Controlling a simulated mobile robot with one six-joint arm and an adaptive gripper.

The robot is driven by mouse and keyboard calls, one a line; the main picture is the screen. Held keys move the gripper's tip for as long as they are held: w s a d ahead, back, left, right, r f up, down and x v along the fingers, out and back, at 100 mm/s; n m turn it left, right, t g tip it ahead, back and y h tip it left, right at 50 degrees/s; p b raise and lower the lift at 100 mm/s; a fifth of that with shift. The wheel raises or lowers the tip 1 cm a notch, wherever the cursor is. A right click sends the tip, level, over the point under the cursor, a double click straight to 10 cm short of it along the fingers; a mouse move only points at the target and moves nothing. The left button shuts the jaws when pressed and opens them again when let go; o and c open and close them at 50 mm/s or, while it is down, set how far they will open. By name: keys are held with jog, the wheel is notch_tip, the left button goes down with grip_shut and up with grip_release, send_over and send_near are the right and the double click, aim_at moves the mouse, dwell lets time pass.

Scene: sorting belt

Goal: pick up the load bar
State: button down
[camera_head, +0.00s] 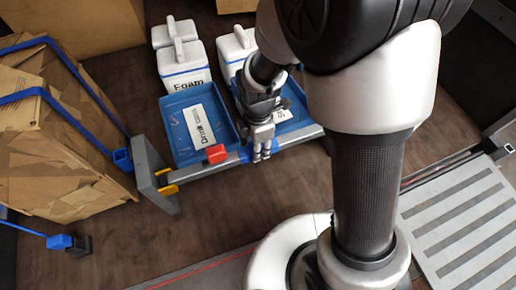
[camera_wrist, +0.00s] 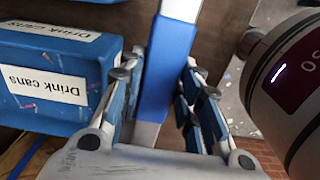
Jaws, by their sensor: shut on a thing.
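The load bar (camera_head: 197,171) is a long grey bar with a blue grip section, lying along the front of the blue trays in the head view. A red block sits on it near its left part. My gripper (camera_head: 262,155) points down at the bar, right of the red block. In the wrist view, the bar's blue section (camera_wrist: 170,65) runs between the fingers of my gripper (camera_wrist: 160,80), which is shut on it. The fingers and the gripper body hide part of the bar in the head view.
A blue tray (camera_head: 161,110) labelled for drink cans stands behind the bar, with another tray at its right. White foam containers (camera_head: 184,72) stand farther back. A grey upright plate (camera_head: 146,168) is at the bar's left end. A cardboard-like block (camera_head: 50,150) fills the left.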

jog(key=shift+r, duration=0.1)
dwell(0.5)
jog(key=shift+w+r, duration=0.1)
jog(key=shift+r, duration=0.05)
notch_tip(320, 180, up, 20)
jog(key=p, duration=0.1)
jog(key=shift+p, duration=0.3)
notch_tip(320, 180, up, 7)
jog(key=p, duration=0.5)
jog(key=shift+p, duration=0.35)
jog(key=shift+f, duration=0.2)
